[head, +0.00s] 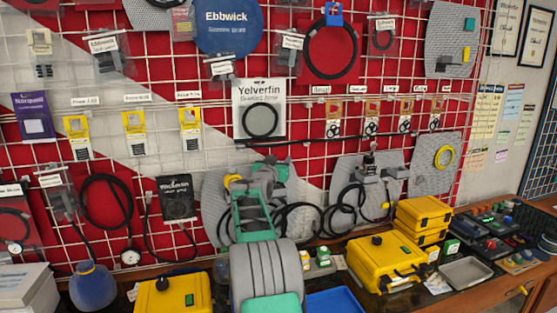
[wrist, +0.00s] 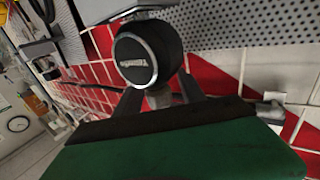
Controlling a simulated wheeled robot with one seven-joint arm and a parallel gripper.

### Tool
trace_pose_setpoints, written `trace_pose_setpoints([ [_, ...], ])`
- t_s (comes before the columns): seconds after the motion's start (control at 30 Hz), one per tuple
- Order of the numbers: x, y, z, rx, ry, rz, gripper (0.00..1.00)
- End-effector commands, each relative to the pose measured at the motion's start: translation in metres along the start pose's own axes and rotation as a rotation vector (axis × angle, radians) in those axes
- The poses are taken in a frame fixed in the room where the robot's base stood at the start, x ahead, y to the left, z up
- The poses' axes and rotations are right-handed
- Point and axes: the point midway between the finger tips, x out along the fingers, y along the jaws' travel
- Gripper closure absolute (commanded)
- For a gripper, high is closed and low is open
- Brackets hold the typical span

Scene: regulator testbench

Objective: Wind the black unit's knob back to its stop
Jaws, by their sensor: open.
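In the wrist view a round black knob (wrist: 134,58) with a silver rim and pale lettering shows close beyond my gripper (wrist: 160,93). My gripper is open, its two dark fingers pointing toward the knob's lower side. I cannot tell whether either finger touches it. A grey metal stem shows below the knob, between the fingers. The body of the black unit is not clear in either view. In the head view my arm reaches to a grey perforated panel (head: 213,190) and hides the knob.
Another perforated panel with grey fittings (head: 372,172) and looped black hoses is to the right of my arm. Yellow cases (head: 385,262), a blue tray (head: 335,301) and a grey tray (head: 466,271) stand on the bench below. Hoses and a gauge (head: 130,257) hang at left.

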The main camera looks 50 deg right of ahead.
Motion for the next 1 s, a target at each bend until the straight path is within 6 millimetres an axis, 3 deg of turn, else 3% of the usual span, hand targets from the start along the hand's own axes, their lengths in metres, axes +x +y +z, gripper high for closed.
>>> trace_pose_setpoints([
  [0.1, -0.0002, 0.0000, 0.0004, 0.000, 0.000, 0.000, 0.54],
  [0.67, -0.0005, 0.0000, 0.0005, 0.000, -0.001, 0.000, 1.00],
  [1.0, -0.0005, 0.0003, 0.0010, 0.000, -0.001, -0.004, 1.00],
])
